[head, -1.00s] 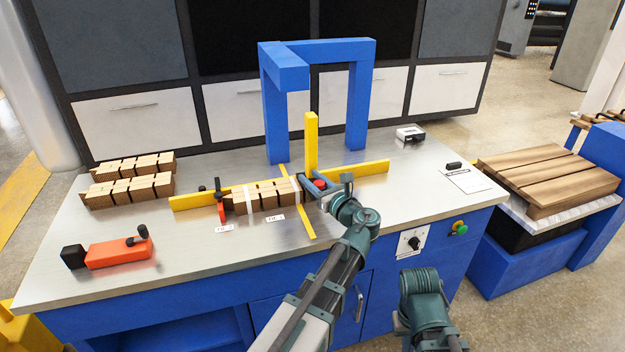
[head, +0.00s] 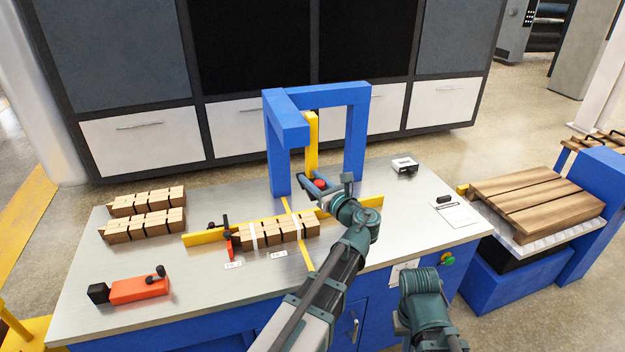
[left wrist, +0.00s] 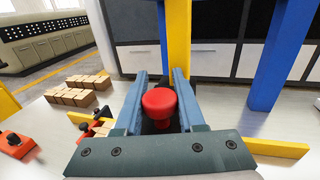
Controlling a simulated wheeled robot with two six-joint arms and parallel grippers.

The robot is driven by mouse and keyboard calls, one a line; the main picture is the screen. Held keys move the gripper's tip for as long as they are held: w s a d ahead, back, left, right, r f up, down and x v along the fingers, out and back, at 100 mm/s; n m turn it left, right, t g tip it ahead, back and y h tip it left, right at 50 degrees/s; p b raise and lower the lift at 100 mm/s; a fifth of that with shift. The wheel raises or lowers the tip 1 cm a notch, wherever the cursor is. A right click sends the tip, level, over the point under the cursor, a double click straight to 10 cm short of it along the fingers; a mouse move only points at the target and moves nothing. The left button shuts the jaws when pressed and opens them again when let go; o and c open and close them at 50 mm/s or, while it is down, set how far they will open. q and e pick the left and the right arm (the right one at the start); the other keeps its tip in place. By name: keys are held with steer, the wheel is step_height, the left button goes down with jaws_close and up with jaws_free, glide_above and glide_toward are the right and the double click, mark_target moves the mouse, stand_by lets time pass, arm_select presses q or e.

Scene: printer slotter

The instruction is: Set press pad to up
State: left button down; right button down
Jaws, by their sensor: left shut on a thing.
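The press pad's yellow post (head: 311,145) stands upright inside the blue frame (head: 357,130), its top a little below the crossbar. A red knob (head: 320,184) sits in front of the post. My left gripper (head: 327,186) is shut on the red knob, well above the table. In the left wrist view the knob (left wrist: 158,103) is between the two fingers, in front of the yellow post (left wrist: 178,40). The post's lower end is hidden by my gripper. My right gripper is not in view.
A row of slotted wooden blocks (head: 290,230) lies along the yellow fence (head: 205,238), near the red stop (head: 228,240). More blocks (head: 150,223) and an orange-red clamp (head: 138,289) are at the left. A panel with a green button (head: 449,258) is on the bench front.

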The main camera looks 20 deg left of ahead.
arm_select(q)
steer(key=shift+w+r, duration=0.1)
steer(key=shift+r, duration=0.25)
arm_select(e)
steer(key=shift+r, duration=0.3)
arm_select(q)
steer(key=c, duration=0.5)
jaws_free()
steer(key=shift+s+d, duration=0.1)
steer(key=shift+s, duration=0.1)
